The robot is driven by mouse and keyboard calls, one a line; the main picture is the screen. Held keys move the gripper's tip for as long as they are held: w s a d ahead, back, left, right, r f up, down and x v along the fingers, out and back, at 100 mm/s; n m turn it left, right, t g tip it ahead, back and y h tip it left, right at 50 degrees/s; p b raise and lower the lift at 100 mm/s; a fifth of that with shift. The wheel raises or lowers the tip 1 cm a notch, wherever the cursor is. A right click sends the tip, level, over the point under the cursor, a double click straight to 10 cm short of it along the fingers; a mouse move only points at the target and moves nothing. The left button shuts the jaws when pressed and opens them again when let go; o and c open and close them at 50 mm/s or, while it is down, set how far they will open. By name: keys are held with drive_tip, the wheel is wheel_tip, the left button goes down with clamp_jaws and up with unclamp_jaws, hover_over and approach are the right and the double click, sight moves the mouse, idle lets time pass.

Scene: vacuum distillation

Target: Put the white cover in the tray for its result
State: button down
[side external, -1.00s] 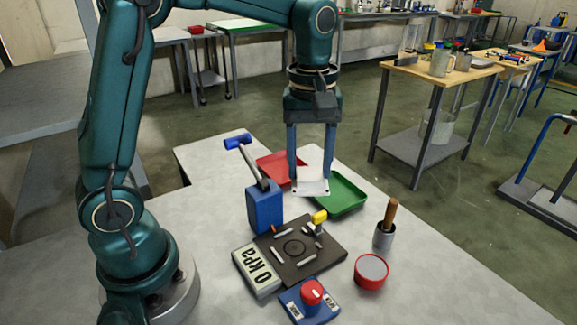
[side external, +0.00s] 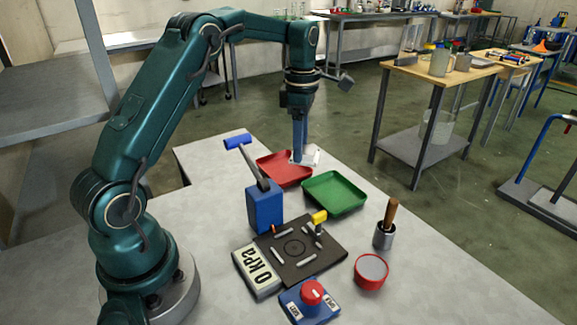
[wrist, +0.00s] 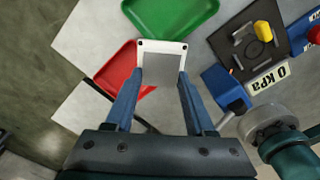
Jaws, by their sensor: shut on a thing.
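The white cover (side external: 311,157) is a thin square plate with small dark dots at its corners. My gripper (side external: 299,152) is shut on it, fingers pointing down. In the wrist view the cover (wrist: 162,46) spans the two blue fingers (wrist: 159,82). In the side view it overlaps the back right part of the red tray (side external: 272,174). The green tray (side external: 345,194) lies nearer and to the right, with nothing visible in it. How high the cover is above the red tray is hard to tell. Part of that tray is hidden behind the fingers and cover.
A dark plate (side external: 325,258) holds small rods and a yellow-topped part (side external: 319,216). A display reading 0 kPa (side external: 257,271), a blue holder with a hammer (side external: 264,206), a red-knobbed blue box (side external: 310,300), a red round pot (side external: 371,271) and a pestle cup (side external: 384,236) stand nearby.

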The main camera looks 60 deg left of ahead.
hover_over(328, 195)
wheel_tip(328, 195, down, 4)
drive_tip(key=shift+a, duration=0.1)
drive_tip(key=shift+w+f, duration=0.1)
drive_tip(key=shift+f, duration=1.95)
drive_tip(key=shift+f, duration=0.1)
drive_tip(key=shift+c, duration=1.3)
unclamp_jaws()
